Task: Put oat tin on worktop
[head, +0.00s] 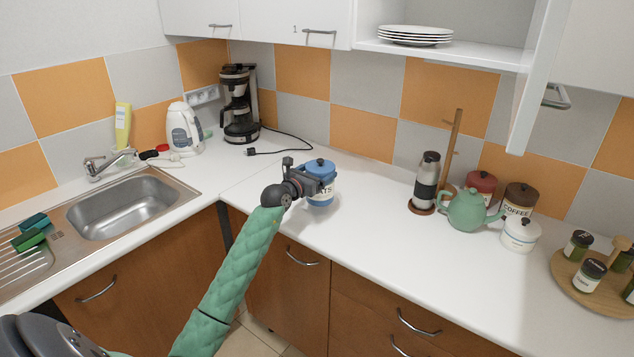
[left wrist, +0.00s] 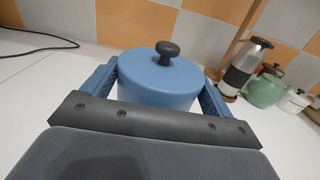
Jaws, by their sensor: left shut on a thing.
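The oat tin (head: 321,191) is a blue-lidded tin with a dark knob and a pale label ending in "TS". It is upright at the white worktop (head: 370,238), near the front edge by the corner. Whether its base touches the surface is hard to tell. My left gripper (head: 314,177) is shut on the tin, with a finger on either side. In the left wrist view the blue lid (left wrist: 160,80) sits between the two blue fingers; the lower part of the tin is hidden by the gripper. My right gripper is not in view.
A metal flask (head: 426,180), green teapot (head: 467,210), several canisters and a round wooden tray (head: 570,287) of jars stand to the right. A coffee maker (head: 240,105) and kettle (head: 184,130) are at the back left, beyond the sink (head: 130,207). The worktop between tin and flask is clear.

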